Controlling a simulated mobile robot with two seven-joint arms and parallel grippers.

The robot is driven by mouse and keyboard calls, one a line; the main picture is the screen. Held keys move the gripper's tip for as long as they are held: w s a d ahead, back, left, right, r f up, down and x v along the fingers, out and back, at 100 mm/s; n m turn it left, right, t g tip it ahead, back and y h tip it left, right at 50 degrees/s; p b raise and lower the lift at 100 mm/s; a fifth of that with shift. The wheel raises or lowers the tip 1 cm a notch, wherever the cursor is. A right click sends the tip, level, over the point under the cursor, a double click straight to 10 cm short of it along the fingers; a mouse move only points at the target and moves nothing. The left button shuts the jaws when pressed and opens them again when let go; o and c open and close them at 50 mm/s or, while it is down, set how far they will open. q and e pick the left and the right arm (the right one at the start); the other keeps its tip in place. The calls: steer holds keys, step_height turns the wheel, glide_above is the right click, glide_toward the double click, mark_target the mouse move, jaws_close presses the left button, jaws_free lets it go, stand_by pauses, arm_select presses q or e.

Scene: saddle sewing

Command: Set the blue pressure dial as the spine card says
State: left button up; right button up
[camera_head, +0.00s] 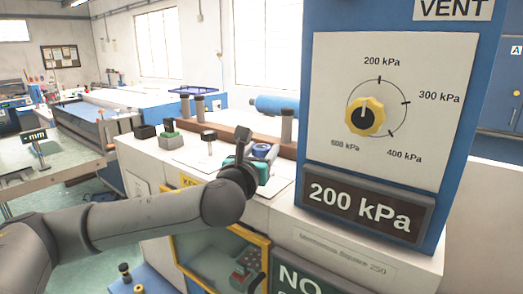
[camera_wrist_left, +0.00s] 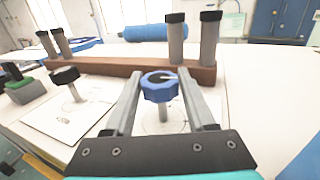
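The blue dial (camera_wrist_left: 160,88) stands on a short post over a white plate, between the two fingers of my left gripper (camera_wrist_left: 161,78) in the left wrist view. The fingers are apart, with a small gap on each side of it. A pale pointer mark on its top points to the right. In the head view the blue dial (camera_head: 262,149) shows just beyond my teal left gripper (camera_head: 262,168); the fingertips are hard to make out there. No spine card can be made out. My right gripper is not in view.
A blue cabinet carries a yellow knob (camera_head: 364,116) on a kPa scale and a display (camera_head: 365,208) reading "200 kPa". A black-topped knob (camera_wrist_left: 65,76) stands left of the dial. A brown bar (camera_wrist_left: 120,68) with grey posts lies behind it.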

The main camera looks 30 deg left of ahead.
arm_select(q)
jaws_close()
steer(key=shift+a+m+h, duration=0.1)
steer(key=shift+m+h, duration=0.4)
steer(key=shift+h, duration=0.1)
steer(key=m+h, duration=0.1)
steer(key=h, duration=0.1)
steer(key=m+h+b, duration=0.1)
steer(key=h, duration=0.1)
steer(key=shift+a+f+m+t, duration=0.1)
steer(key=shift+m+t, duration=0.2)
steer(key=m+g+h+b, duration=0.1)
steer(key=m+h+b, duration=0.1)
steer(key=h, duration=0.3)
steer(key=shift+m+h, duration=0.3)
steer(key=shift+m, duration=0.4)
steer(key=m+g+h+b, duration=0.1)
steer(key=m+h, duration=0.1)
steer(key=h, duration=0.1)
steer(key=shift+w, duration=0.1)
steer(key=m+g+h, duration=0.3)
steer(key=shift+r+h, duration=0.25)
steer(key=shift+h, duration=0.15)
steer(key=shift+m+g+h, duration=1.3)
steer(key=shift+g, duration=0.2)
steer(key=shift+m+g, duration=0.3)
steer(key=shift+g, duration=0.2)
